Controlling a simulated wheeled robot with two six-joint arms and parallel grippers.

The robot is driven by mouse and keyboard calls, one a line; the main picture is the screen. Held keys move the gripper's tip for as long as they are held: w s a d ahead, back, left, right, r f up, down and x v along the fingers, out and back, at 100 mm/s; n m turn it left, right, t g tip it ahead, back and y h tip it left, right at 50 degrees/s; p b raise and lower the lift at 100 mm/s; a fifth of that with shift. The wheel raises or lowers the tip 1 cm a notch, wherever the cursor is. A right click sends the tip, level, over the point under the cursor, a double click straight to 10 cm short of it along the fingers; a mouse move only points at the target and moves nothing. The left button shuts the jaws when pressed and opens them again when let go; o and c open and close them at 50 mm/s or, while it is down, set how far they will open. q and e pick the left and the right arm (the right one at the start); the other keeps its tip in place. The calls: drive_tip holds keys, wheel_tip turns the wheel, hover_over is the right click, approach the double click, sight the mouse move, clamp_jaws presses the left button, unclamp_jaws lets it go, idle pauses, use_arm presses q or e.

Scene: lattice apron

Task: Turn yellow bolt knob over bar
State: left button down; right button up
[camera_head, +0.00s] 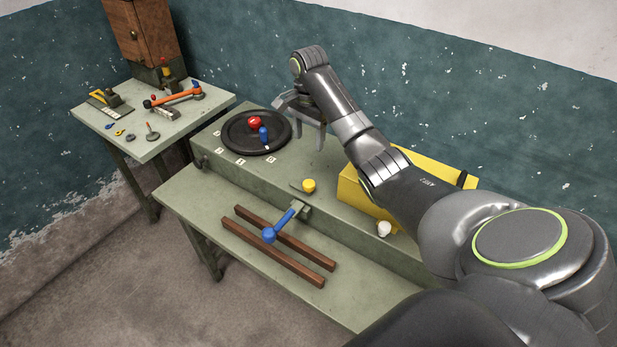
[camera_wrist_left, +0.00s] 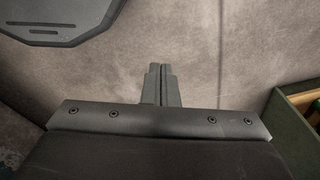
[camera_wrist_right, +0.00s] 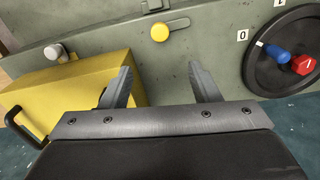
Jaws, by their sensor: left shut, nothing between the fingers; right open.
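The yellow bolt knob (camera_head: 309,186) is a round knob on the green bench step, at the end of a flat grey piece. In the right wrist view the yellow knob (camera_wrist_right: 159,32) lies ahead of the fingers, with the grey strip (camera_wrist_right: 177,27) running right from it. I cannot tell for certain which piece is the bar. My right gripper (camera_head: 300,122) is open and empty above the step, beyond the knob and apart from it; its fingers also show in the right wrist view (camera_wrist_right: 160,78). My left gripper (camera_wrist_left: 160,70) is shut and empty over the floor, outside the head view.
A black turntable (camera_head: 235,137) with red and blue knobs stands left of my right gripper. A yellow box (camera_head: 350,186) and white knob (camera_head: 384,229) are to the right. A blue-handled lever (camera_head: 286,220) crosses two brown rails (camera_head: 262,252) in front. A tool table (camera_head: 178,128) stands back left.

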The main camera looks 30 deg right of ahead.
wheel_tip(320, 180, down, 2)
drive_tip(key=b, duration=0.3)
hover_over(309, 183)
wheel_tip(309, 183, down, 7)
drive_tip(key=shift+a+r, duration=0.1)
drive_tip(key=shift+r, duration=0.05)
wheel_tip(309, 183, down, 7)
use_arm(q)
drive_tip(key=f, duration=0.1)
drive_tip(key=s+f, duration=0.2)
drive_tip(key=shift+a+f, duration=0.15)
drive_tip(key=shift+a, duration=0.1)
use_arm(e)
drive_tip(key=shift+f, duration=0.35)
drive_tip(key=shift+c, duration=0.2)
use_arm(q)
drive_tip(key=shift+w+p, duration=0.1)
drive_tip(key=shift+p, duration=0.2)
use_arm(e)
drive_tip(key=c, duration=1)
